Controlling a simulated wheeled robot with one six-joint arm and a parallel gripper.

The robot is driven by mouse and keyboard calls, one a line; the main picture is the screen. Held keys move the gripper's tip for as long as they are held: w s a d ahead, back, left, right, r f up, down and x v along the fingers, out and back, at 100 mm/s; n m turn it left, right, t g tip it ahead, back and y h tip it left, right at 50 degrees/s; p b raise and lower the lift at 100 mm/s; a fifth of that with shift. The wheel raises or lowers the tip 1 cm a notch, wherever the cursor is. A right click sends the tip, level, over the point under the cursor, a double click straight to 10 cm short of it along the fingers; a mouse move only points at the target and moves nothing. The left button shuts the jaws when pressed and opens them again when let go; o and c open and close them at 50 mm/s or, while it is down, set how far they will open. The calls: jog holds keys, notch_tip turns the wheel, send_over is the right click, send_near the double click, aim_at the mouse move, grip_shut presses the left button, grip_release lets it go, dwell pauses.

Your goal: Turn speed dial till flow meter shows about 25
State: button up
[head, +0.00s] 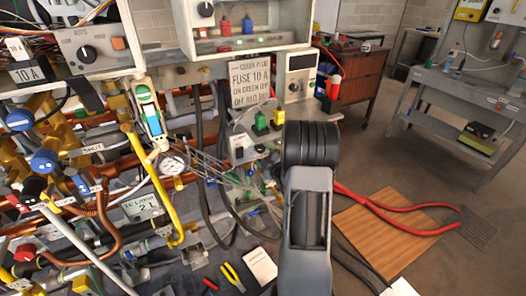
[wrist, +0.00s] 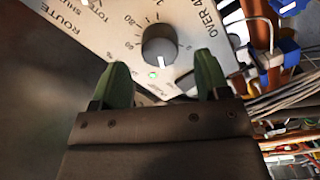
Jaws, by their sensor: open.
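A dark round dial (wrist: 160,45) with a white pointer line sits on a pale panel (wrist: 105,35) in the wrist view. Numbers ring the dial, and its pointer line faces the bottom of the picture. My gripper (wrist: 161,62) is open, its two green fingers on either side of the dial's lower part. I cannot tell whether they touch it. A grey meter display (head: 142,206) marked in litres stands among the pipes at left in the head view. It seems to read about 21, but the digits are small. My gripper's fingers are hidden in the head view.
Pipes, hoses and valves crowd the left of the head view. A white box with a dark display (head: 300,63) stands behind my arm. Bundled cables (wrist: 285,90) run right of the panel in the wrist view.

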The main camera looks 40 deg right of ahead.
aim_at(260, 148)
jog(key=shift+w+d, duration=0.15)
jog(key=shift+w, duration=1.1)
jog(key=shift+c, duration=0.4)
jog(key=c, duration=0.8)
jog(key=shift+c, duration=0.2)
jog(key=shift+f+m, duration=0.1)
jog(key=shift+m, duration=0.2)
